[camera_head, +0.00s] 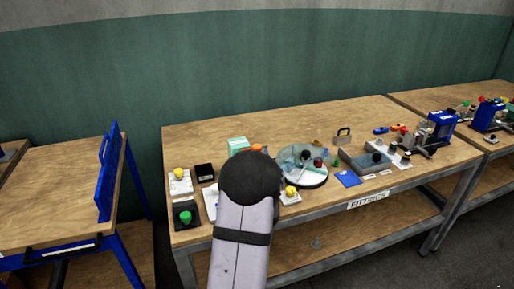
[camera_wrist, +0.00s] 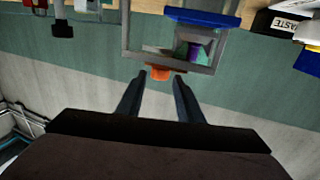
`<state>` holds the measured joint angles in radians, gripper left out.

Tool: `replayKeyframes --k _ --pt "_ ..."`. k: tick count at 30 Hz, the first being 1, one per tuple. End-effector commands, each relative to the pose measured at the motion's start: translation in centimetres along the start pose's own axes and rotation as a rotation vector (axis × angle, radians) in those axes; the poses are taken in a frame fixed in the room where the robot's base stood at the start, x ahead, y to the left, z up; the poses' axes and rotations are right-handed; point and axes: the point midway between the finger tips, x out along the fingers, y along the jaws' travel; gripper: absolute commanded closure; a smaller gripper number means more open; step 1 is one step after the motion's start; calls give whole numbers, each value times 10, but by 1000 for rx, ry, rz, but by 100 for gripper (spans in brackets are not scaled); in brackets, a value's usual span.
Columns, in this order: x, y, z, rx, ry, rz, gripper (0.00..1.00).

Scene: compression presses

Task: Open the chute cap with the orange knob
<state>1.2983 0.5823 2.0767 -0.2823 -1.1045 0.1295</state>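In the wrist view, the orange knob (camera_wrist: 159,73) sits just ahead of my fingertips, centred between them. My gripper (camera_wrist: 159,79) is open, with its two dark fingers apart on either side of the knob's line. I cannot tell whether the tips reach around the knob. Behind the knob is a grey frame (camera_wrist: 127,37) with a blue part (camera_wrist: 203,18) and teal and purple pieces inside. Which part is the chute cap is not clear. In the head view, a small orange spot (camera_head: 257,147) shows above my arm's black joint, which hides my gripper.
The wooden table (camera_head: 330,115) holds several knobbed fittings, including a yellow knob (camera_head: 179,173), a green knob (camera_head: 185,217) and another yellow knob (camera_head: 290,191). A round tray (camera_head: 311,181) and a grey bin (camera_head: 362,165) stand right of my arm. The table's back strip is mostly clear.

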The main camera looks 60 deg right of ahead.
Motion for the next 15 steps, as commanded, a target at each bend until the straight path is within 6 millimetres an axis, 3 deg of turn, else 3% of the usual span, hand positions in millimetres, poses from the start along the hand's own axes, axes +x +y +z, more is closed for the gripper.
replayKeyframes --k 9,15 --pt "37 0 -1 0 1 0 67" --pt "50 0 0 0 0 0 67"
